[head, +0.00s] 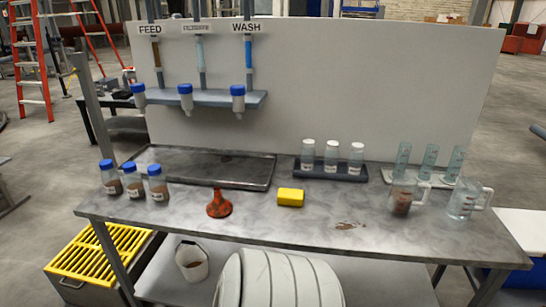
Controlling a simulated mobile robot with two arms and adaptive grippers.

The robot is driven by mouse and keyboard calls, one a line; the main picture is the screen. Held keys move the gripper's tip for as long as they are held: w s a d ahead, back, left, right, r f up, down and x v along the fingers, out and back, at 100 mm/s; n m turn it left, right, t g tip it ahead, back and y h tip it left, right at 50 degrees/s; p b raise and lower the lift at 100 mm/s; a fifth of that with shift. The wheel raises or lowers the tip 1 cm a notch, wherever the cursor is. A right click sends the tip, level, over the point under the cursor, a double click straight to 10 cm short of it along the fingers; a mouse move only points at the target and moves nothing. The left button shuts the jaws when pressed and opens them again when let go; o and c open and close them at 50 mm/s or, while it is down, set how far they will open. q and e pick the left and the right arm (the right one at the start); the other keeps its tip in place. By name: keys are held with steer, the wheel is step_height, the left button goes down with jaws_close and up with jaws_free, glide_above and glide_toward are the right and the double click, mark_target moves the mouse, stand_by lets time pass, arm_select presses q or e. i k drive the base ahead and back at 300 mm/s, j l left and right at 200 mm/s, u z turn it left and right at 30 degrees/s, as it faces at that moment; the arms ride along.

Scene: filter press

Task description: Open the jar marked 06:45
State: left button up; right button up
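Three jars with blue lids and brown contents stand upright at the left of the metal table: a left one (110,178), a middle one (133,182) and a right one (157,184). Three clear jars with white lids stand in a dark rack at the back right: a left one (308,156), a middle one (332,157) and a right one (356,160). Both groups carry small white labels, too small to read, so I cannot tell which jar is marked 06:45. All lids appear on. Neither gripper is in view.
A shallow tray (262,184) lies behind. Two pitchers, one with brown contents (402,204), one clear (463,203), and cylinders (429,160) stand right.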

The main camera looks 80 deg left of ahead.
mark_target(158, 183)
steer(key=k+u, duration=0.15)
steer(key=u, duration=0.35)
steer(key=k+j+u, duration=0.1)
steer(key=u, duration=0.35)
steer(key=k+j+u, duration=0.1)
steer(key=u, duration=0.4)
steer(key=j+u, duration=0.25)
steer(key=u, duration=0.25)
steer(key=k+j+u, duration=0.2)
steer(key=j, duration=0.45)
steer(key=j+u, duration=0.2)
steer(key=j, duration=0.5)
steer(key=k+j+u, duration=0.2)
steer(key=j, duration=0.5)
steer(key=i, duration=0.1)
